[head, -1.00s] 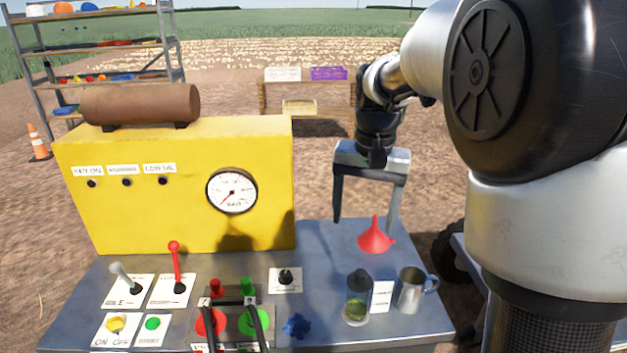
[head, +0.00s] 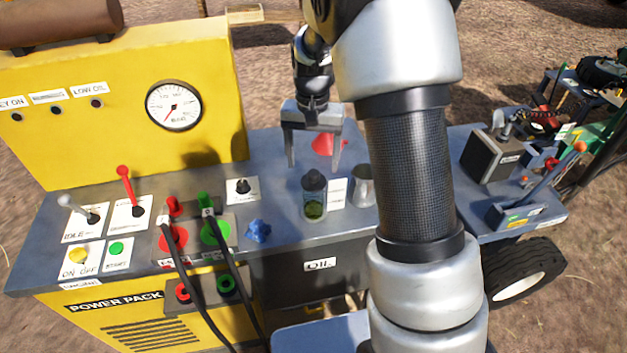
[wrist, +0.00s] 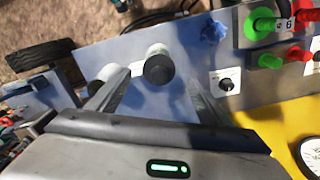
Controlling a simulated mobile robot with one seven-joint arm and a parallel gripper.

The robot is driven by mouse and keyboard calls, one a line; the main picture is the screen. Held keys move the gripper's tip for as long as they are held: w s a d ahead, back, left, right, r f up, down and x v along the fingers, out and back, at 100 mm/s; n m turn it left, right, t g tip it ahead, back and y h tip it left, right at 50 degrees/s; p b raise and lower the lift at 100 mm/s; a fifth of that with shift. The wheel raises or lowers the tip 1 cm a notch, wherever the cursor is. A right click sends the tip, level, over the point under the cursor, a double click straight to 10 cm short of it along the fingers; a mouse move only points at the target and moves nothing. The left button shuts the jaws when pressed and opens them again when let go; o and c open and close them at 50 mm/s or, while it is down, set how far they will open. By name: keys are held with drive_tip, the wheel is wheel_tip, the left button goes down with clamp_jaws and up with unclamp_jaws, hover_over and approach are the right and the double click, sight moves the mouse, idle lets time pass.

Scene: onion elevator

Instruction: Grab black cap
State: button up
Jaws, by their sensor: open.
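The black cap (head: 314,180) sits on top of a clear, upright bottle (head: 314,206) holding dark greenish liquid, on the grey-blue work surface. It also shows in the wrist view as a dark round shape (wrist: 158,69), seen from above. My gripper (head: 314,168) is open and empty, its fingers pointing down just behind and above the cap in the head view. In the wrist view the gripper (wrist: 156,82) has the cap near its fingertips, between their lines. Contact with the cap does not show.
A red funnel (head: 323,143) stands behind the fingers. A metal mug (head: 362,188) is right of the bottle, partly hidden by my arm. The yellow panel (head: 100,130) rises at the back left.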

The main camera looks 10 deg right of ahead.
sight(314, 172)
wheel_tip(314, 172, down, 5)
drive_tip(key=shift+w+d+f, duration=0.15)
drive_tip(key=c, duration=1.1)
